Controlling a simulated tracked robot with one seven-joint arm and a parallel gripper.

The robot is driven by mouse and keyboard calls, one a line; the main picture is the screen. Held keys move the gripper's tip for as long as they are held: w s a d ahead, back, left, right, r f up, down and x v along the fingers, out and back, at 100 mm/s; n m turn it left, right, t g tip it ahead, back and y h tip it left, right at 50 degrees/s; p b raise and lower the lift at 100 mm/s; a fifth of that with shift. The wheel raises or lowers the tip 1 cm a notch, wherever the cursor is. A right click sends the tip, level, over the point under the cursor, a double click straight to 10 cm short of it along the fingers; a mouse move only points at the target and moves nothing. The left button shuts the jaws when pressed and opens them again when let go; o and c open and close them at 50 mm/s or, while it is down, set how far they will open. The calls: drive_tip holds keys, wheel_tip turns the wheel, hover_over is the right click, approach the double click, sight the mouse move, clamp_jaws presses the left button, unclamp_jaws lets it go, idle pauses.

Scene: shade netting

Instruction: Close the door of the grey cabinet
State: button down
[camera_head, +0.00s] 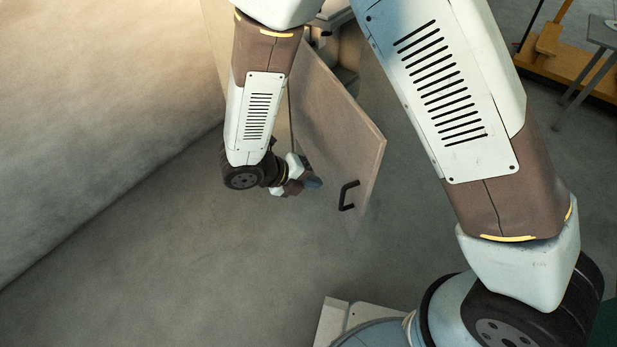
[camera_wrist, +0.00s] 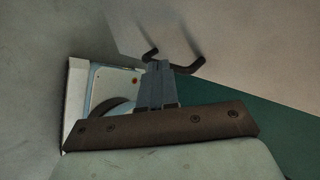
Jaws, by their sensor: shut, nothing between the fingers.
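The grey cabinet (camera_head: 216,50) stands at the top centre of the head view, largely hidden behind my arm. Its door (camera_head: 335,125) stands open, swung out towards the camera, and part of the inside shows behind it. The door carries a black bar handle (camera_head: 348,196) near its free edge. My gripper (camera_head: 314,182) is shut and empty, on the handle side of the door and left of the handle. In the wrist view, the closed fingers (camera_wrist: 157,68) overlap the handle (camera_wrist: 190,66) in the picture. Whether they touch the handle or door cannot be told.
A pale wall (camera_head: 90,90) runs along the left. An orange cart (camera_head: 560,55) and a grey table (camera_head: 602,32) stand at the top right. The concrete floor (camera_head: 190,265) below the gripper is clear.

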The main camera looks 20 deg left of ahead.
drive_tip(key=w+d+f, duration=0.4)
drive_tip(key=w+d, duration=0.1)
drive_tip(key=d, duration=0.1)
drive_tip(key=shift+d, duration=0.4)
drive_tip(key=shift+w, duration=0.1)
